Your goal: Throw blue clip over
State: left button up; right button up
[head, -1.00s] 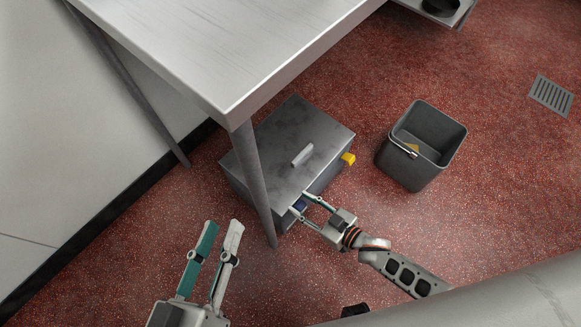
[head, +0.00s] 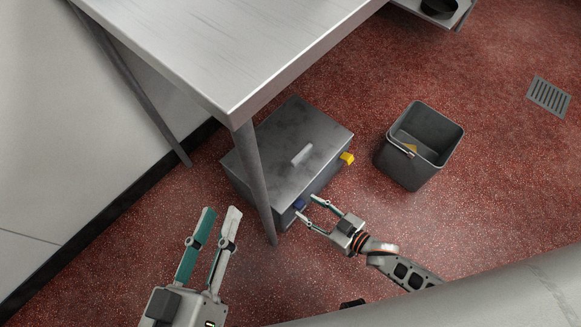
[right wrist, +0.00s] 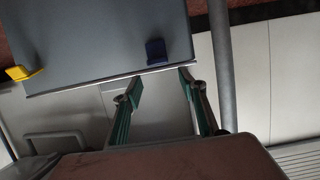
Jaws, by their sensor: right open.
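The blue clip (head: 299,204) sits at the front edge of a grey metal box on the floor. It also shows in the right wrist view (right wrist: 155,50), on the box's grey face near its edge. My right gripper (head: 306,206) is open and empty. Its fingertips (right wrist: 160,85) are just short of the blue clip, which lies beyond the gap between them. I cannot tell if a finger touches it. My left gripper (head: 221,211) is open and empty, left of the box and apart from it.
A table leg (head: 256,185) stands close to the box's left side under the steel table (head: 220,45). A dark bucket (head: 408,168) stands at right.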

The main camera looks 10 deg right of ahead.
pick_arm(q)
jog(key=shift+r, duration=0.25)
pick_arm(e)
jog(key=shift+s+d+r, duration=0.15)
jog(key=shift+s, duration=0.05)
pick_arm(q)
jog(key=r, duration=0.1)
jog(key=r+p, duration=0.1)
jog(key=r, duration=0.1)
jog(key=shift+w+t, duration=0.4)
pick_arm(e)
jog(key=v, duration=0.4)
